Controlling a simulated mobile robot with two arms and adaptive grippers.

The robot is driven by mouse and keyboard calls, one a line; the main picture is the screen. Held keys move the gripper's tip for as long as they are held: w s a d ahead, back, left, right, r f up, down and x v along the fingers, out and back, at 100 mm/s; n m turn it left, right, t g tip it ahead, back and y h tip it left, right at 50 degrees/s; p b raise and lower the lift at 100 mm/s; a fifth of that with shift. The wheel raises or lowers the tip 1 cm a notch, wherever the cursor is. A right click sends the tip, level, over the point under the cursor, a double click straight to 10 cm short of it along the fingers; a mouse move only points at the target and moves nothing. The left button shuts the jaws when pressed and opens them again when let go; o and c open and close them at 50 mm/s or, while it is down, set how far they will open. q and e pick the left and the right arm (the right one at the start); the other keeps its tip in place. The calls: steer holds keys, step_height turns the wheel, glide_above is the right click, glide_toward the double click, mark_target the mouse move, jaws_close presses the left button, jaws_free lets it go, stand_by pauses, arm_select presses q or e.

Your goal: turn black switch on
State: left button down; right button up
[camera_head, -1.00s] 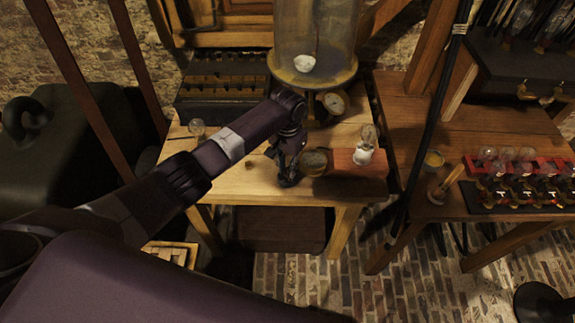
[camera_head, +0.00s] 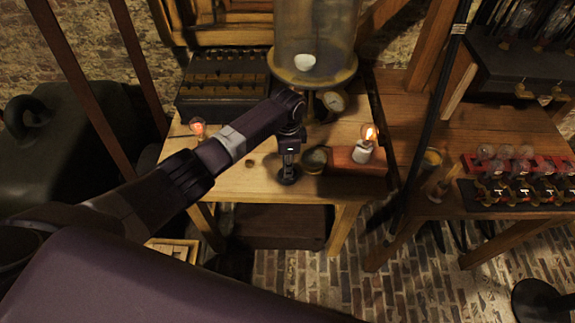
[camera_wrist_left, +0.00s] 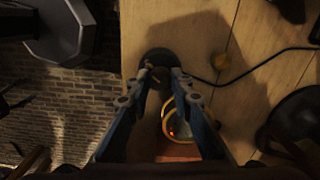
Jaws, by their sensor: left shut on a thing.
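The black switch (camera_head: 288,178) is a small round dark piece near the front edge of the wooden table. It also shows in the left wrist view (camera_wrist_left: 157,58). A bulb in a white holder (camera_head: 364,148), right of the switch, glows orange. A small bulb (camera_head: 197,127) at the table's left glows red. My right gripper is not in view.
A large glass bell (camera_head: 314,40) and a dial gauge (camera_head: 335,101) stand behind. A slotted dark box (camera_head: 222,90) is at back left. A black cable (camera_wrist_left: 265,63) runs from the switch.

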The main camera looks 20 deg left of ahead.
arm_select(q)
steer(key=shift+m, duration=0.9)
steer(key=c, duration=1.7)
jaws_free()
step_height(320, 180, up, 12)
steer(key=shift+r, duration=0.1)
